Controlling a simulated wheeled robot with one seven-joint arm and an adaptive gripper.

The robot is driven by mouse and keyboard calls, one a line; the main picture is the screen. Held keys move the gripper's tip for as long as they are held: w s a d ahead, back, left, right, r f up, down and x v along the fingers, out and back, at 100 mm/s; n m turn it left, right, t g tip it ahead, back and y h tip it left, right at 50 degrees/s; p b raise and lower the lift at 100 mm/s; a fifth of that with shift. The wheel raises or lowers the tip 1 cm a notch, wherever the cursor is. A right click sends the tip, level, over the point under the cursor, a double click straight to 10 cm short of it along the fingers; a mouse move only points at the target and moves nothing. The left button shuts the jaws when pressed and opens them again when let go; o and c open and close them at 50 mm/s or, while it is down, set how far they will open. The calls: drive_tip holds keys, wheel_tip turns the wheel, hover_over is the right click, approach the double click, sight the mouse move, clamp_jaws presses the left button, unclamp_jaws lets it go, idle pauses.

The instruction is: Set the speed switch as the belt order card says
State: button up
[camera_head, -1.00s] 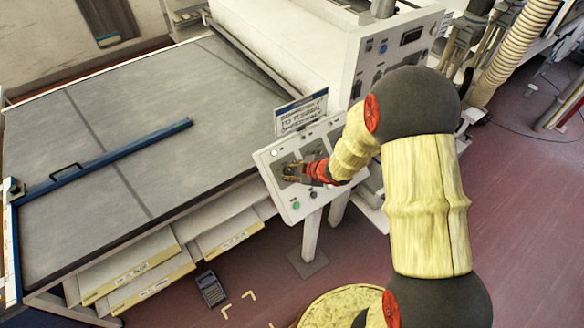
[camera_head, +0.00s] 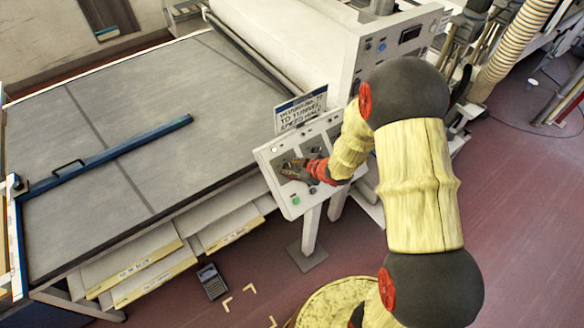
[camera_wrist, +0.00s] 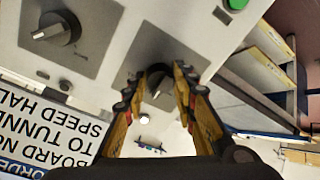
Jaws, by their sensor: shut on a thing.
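A white control panel (camera_head: 290,207) stands at the tunnel's front corner. My gripper (camera_head: 290,171) is at this panel. In the wrist view my gripper's fingers (camera_wrist: 157,82) are shut on a dark rotary knob (camera_wrist: 158,76) set on a grey plate; the fingers partly hide it and I cannot read its setting. A second dark knob (camera_wrist: 56,30), with a pale pointer line, sits to its left, apart from the fingers. The order card (camera_head: 300,112) stands behind the panel; upside down in the wrist view (camera_wrist: 52,128), it reads in part "TO TUNNEL SPEED HAL", cut off at the edge.
A green button (camera_head: 296,201) is on the panel's near edge. A wide grey belt (camera_head: 100,110) with a blue bar (camera_head: 110,160) lies to the left. A taller cabinet (camera_head: 365,82) with controls rises behind the panel. A dark handheld device (camera_head: 212,281) lies on the floor.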

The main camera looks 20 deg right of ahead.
drive_tip(key=o, duration=1.1)
drive_tip(key=shift+o, duration=0.3)
drive_tip(key=v, duration=1.2)
